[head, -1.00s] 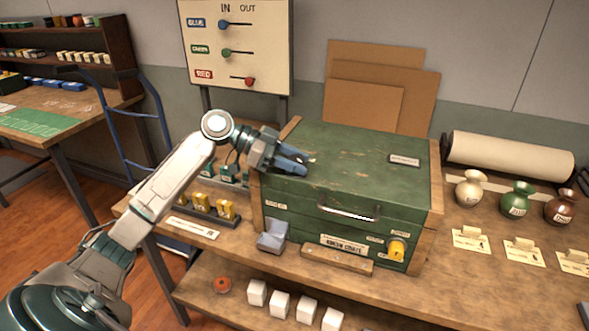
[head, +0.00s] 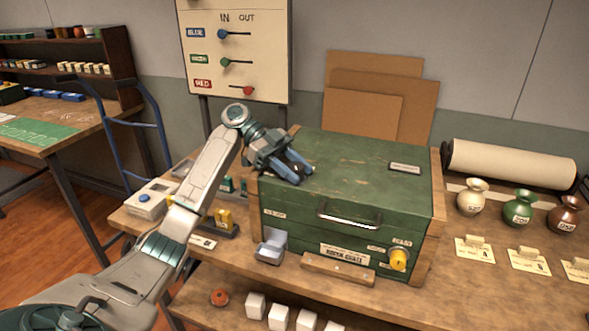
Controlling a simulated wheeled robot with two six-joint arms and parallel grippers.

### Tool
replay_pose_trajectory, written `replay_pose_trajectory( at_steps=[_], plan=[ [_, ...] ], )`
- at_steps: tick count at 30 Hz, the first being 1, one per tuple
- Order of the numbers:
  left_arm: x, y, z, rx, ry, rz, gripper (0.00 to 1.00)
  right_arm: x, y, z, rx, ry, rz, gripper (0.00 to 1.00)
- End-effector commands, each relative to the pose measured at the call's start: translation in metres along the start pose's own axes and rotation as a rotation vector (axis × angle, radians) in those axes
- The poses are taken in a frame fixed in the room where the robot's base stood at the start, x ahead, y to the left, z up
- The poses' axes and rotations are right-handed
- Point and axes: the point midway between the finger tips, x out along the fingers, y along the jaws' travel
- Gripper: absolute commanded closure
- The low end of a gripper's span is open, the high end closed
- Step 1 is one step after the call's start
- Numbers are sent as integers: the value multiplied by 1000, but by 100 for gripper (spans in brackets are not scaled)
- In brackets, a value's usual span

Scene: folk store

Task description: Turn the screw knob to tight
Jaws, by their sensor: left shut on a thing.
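My left gripper (head: 303,174) is over the left part of the chest's lid, well away from the yellow knob. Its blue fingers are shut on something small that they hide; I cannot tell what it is. My right gripper is not in view.
A metal handle (head: 349,220) and a wooden strip (head: 338,271) are on or before the chest's front. A grey block (head: 270,248) stands at its front left corner. Vases (head: 518,208) and cards stand to the right. A slider board (head: 236,50) rises behind.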

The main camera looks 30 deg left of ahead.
Motion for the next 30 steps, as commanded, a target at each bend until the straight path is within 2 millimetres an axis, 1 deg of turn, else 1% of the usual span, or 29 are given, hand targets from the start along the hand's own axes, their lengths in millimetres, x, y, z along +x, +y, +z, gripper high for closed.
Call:
replay_pose_trajectory(
  at_steps=[1, 10, 11, 12, 13, 14, 23, 26, 30],
  plan=[
    [2, 1, 3, -3, -1, 7, 86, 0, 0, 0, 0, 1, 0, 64],
    [2, 1, 3, -4, -2, 7, 86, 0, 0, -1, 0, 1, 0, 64],
    [2, 1, 3, -4, -2, 7, 57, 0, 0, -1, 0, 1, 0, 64],
    [2, 1, 3, -4, -2, 7, 49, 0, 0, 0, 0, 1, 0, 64],
    [2, 1, 3, -4, -2, 6, 43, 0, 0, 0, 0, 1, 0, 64],
    [2, 1, 3, -4, -2, 6, 41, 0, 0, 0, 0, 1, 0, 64],
    [-1, 0, 1, -1, -1, 2, 41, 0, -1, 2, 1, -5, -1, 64],
    [-8, 0, 2, -2, -1, 2, 41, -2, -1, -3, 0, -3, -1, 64],
    [-27, 0, 2, -2, -2, -1, 41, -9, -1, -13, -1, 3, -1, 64]
  ],
)
